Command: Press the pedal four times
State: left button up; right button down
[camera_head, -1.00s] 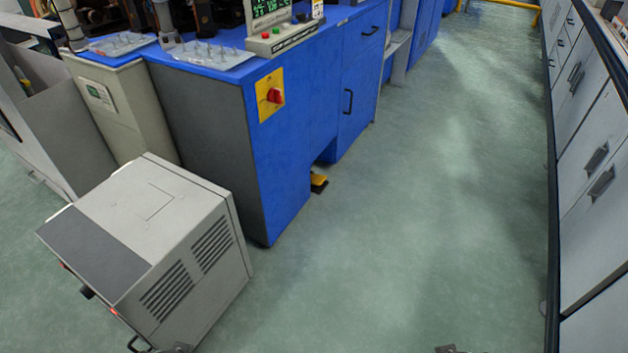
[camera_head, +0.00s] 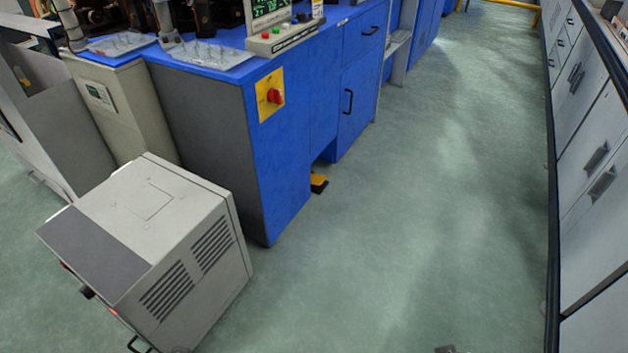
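The pedal (camera_head: 319,183) is a small yellow and black foot pedal on the floor. It sits at the opening at the foot of the blue workbench (camera_head: 285,150), and part of it is hidden under the bench. Only a sliver of what seems to be my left gripper (camera_head: 180,350) shows at the bottom edge, by the grey box. Only a sliver of what seems to be my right gripper (camera_head: 446,349) shows at the bottom edge over the floor. Both are far from the pedal, and their fingers are out of sight.
A grey vented box unit (camera_head: 165,240) stands at the lower left, in front of the bench. A red knob on a yellow plate (camera_head: 270,95) is on the bench side. White cabinets (camera_head: 595,150) line the right. The green floor (camera_head: 420,220) between is clear.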

pick_arm(q)
jog(key=shift+w, duration=0.1)
jog(key=shift+w+r, duration=0.2)
jog(key=shift+w, duration=0.25)
jog(key=shift+s+f, duration=0.1)
jog(key=shift+s, duration=0.3)
grip_shut()
jog(key=shift+s+f, duration=0.1)
jog(key=shift+s, duration=0.05)
jog(key=shift+w, duration=0.2)
